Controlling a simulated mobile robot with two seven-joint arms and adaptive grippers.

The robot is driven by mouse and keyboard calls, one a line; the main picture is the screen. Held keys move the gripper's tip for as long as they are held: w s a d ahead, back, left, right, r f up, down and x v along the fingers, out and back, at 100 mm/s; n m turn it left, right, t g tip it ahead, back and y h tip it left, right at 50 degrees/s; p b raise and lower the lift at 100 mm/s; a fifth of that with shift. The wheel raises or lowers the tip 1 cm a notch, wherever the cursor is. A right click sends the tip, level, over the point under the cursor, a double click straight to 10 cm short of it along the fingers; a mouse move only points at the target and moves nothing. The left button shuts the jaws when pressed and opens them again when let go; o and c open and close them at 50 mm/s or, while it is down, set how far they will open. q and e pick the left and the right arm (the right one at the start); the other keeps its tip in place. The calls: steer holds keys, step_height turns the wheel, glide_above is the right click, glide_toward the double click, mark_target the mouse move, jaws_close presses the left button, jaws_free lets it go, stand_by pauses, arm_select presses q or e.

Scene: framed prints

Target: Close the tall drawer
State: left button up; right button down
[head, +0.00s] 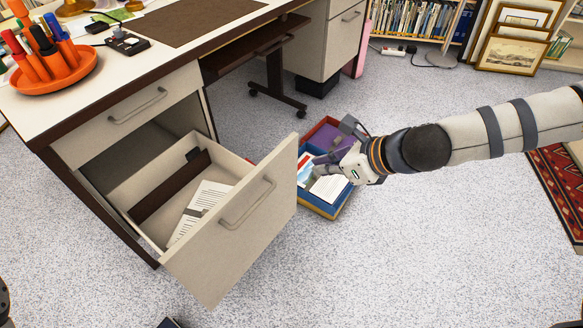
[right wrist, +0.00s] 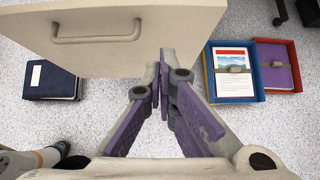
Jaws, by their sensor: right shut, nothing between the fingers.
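The tall drawer (head: 240,225) is the lower drawer of the desk and stands pulled far out, its beige front facing right. Its bar handle (head: 247,203) is on that front. Inside lie printed papers (head: 198,208) and a dark divider strip. My right gripper (head: 326,158) reaches in from the right, beyond the right edge of the drawer front. In the right wrist view its purple-padded fingers (right wrist: 163,88) are together and empty, close to the drawer front (right wrist: 180,40); contact cannot be told. The handle (right wrist: 97,38) is left of them. My left gripper is not in view.
The shallower drawer (head: 135,110) above is shut. Blue and red trays (head: 325,205) with a book and papers lie on the floor beneath my right gripper. A dark blue binder stack (right wrist: 52,82) lies on the floor. Carpet right of the drawer is mostly free.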

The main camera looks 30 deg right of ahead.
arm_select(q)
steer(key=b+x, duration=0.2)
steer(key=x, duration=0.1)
arm_select(e)
steer(key=x, duration=0.3)
steer(key=w+r+x, duration=0.1)
steer(key=x, duration=0.3)
steer(key=a+r+x, duration=0.1)
steer(key=x, duration=0.3)
steer(key=shift+w+f, duration=0.15)
steer(key=shift+w, duration=0.25)
steer(key=shift+a, duration=0.1)
